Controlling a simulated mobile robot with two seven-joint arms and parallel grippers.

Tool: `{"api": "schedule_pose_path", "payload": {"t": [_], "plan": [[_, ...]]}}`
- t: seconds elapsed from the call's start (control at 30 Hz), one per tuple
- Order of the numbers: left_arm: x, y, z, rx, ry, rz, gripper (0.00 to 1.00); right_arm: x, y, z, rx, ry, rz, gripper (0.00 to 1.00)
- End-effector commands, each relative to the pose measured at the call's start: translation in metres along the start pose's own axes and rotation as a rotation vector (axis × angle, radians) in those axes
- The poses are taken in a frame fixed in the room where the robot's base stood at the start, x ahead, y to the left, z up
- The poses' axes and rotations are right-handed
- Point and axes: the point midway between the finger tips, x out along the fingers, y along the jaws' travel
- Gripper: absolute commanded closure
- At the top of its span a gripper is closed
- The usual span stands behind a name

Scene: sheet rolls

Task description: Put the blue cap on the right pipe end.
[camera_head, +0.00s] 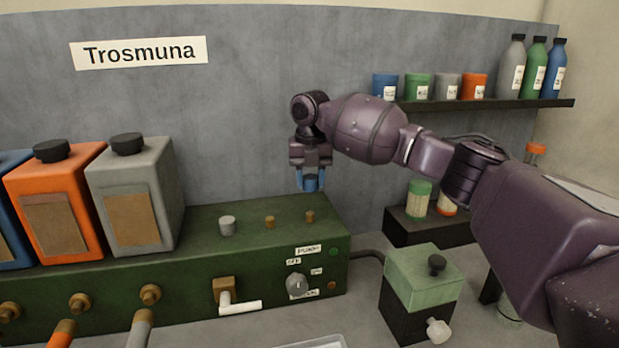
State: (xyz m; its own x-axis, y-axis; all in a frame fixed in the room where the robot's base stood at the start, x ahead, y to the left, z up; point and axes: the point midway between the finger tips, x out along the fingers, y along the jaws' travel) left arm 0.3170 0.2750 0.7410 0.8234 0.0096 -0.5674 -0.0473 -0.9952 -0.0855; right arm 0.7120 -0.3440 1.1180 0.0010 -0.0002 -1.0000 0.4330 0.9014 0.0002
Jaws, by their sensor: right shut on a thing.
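My right gripper (310,170) points down and is shut on the blue cap (310,184), which shows between and below its fingers. It holds the cap in the air above the right pipe end (310,216), a short brass stub on top of the green box (190,235). A clear gap shows between cap and stub. A middle brass pipe end (270,222) stands bare to its left. Left of that, a grey cap (227,225) covers what looks like another end. My left gripper is not in view.
Grey (137,195) and orange (60,205) canisters stand on the left. A white-handled valve (236,304) and a grey knob (297,285) are on the box's front. A small green-topped box (424,280) stands right. A shelf (490,104) holds bottles and tubs behind my arm.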

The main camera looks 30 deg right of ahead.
Motion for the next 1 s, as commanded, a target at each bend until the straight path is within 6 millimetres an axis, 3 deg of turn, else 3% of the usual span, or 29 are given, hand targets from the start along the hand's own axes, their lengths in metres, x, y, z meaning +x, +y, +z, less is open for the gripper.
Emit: {"api": "schedule_pose_path", "payload": {"t": [1.0], "plan": [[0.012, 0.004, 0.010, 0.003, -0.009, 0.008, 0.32, 0.060, 0.000, 0.000, 0.002, 0.002, 0.000, 0.83]]}}
